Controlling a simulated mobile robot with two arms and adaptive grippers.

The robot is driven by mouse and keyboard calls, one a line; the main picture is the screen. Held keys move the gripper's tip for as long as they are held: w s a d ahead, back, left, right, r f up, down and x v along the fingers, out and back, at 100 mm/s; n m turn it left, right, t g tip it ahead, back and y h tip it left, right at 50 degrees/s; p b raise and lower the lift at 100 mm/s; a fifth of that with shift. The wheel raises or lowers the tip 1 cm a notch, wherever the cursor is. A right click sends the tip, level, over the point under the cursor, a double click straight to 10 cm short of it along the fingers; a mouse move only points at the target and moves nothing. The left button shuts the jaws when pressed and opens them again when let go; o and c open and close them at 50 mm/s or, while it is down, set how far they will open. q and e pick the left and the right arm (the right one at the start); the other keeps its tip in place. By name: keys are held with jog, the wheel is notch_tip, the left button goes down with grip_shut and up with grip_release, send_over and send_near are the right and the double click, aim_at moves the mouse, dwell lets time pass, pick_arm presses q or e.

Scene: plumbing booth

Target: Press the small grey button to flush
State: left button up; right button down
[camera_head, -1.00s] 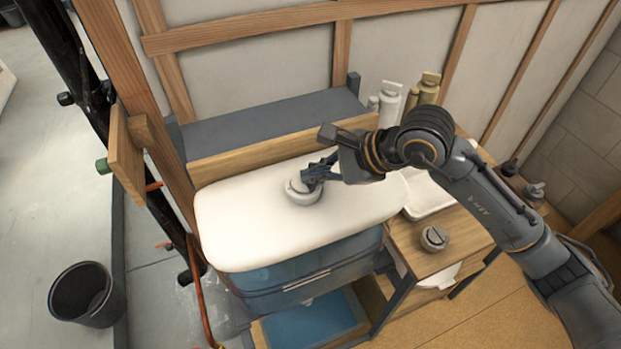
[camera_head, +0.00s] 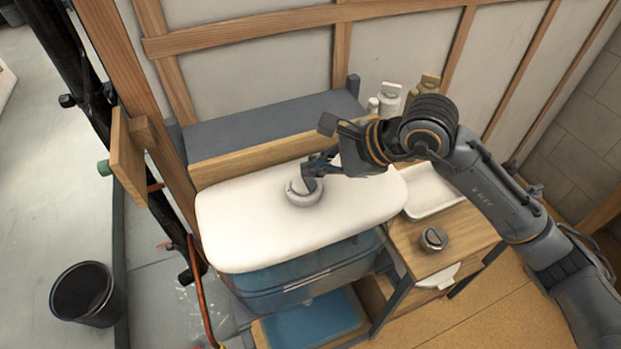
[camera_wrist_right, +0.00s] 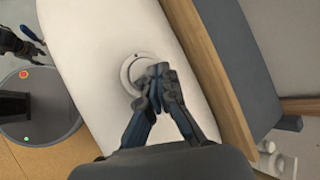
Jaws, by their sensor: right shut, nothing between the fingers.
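The round button fitting (camera_head: 303,197) sits on top of the white cistern lid (camera_head: 250,225). In the right wrist view it is a pale ring (camera_wrist_right: 127,75), its centre partly hidden by my fingers. The small grey button itself is hard to make out. My right gripper (camera_head: 310,172) is shut and empty, with its fingertips over the fitting's far side. The wrist view shows the shut fingertips (camera_wrist_right: 159,70) over it; I cannot tell whether they touch. What looks like my left gripper (camera_wrist_right: 32,45) is at the wrist view's left edge, small and cut off.
A wooden rail and grey ledge (camera_head: 270,122) run behind the lid. A wooden cabinet right of it bears a white tray (camera_head: 432,192) and a round metal piece (camera_head: 434,239). Bottles (camera_head: 389,97) stand behind my right arm. A black bucket (camera_head: 84,294) is on the floor, left.

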aim_at(315, 184)
jog(key=shift+r+p, duration=0.9)
jog(key=shift+r, duration=1.45)
jog(key=shift+f, duration=0.1)
